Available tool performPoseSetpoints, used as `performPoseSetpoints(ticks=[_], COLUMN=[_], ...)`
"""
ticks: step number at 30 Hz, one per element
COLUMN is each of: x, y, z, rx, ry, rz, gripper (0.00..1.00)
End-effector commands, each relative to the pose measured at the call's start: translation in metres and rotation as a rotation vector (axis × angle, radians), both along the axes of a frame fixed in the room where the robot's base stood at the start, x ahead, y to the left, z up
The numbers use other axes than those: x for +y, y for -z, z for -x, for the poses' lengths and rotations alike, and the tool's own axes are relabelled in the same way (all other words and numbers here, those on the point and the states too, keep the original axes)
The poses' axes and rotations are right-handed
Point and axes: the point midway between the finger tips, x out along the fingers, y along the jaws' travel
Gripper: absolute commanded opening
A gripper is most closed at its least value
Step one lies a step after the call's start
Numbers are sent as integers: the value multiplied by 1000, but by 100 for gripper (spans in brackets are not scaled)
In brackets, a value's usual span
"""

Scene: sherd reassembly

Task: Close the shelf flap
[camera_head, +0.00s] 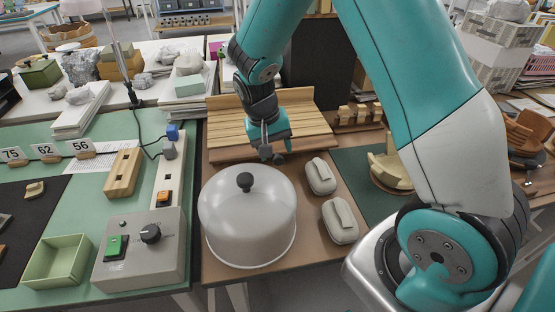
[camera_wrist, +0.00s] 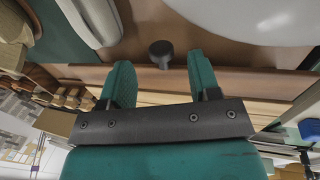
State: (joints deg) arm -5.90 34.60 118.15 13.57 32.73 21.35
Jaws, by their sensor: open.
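A wooden slatted panel (camera_head: 300,122) with a plain wooden front edge (camera_head: 225,154) lies behind the white dome cover on the brown table; I take it to be the shelf flap. My gripper (camera_head: 272,152) is over the panel's front edge, pointing down. In the wrist view my gripper (camera_wrist: 160,62) has its two green fingers apart, with nothing held. A small dark round knob (camera_wrist: 160,50) shows between the fingertips, close to the wooden edge (camera_wrist: 240,82). I cannot tell whether the fingers touch it. The slats (camera_wrist: 155,99) are partly hidden behind my gripper.
The white dome cover (camera_head: 247,215) with a black knob stands just in front. Two grey cases (camera_head: 320,177) lie to its right. A control box (camera_head: 140,250) and green tray (camera_head: 57,262) are at left. Wooden blocks (camera_head: 357,114) stand right of the panel.

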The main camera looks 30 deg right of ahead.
Motion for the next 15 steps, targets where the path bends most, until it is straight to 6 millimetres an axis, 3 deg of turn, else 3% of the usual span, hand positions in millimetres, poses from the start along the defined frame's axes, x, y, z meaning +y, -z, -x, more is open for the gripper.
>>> performPoseSetpoints(ticks=[6, 15], x=[-6, -8], y=[30, 38], z=[3, 3], rx=[1, -2], ry=[1, 0], rz=[0, -1], gripper=[57, 57])
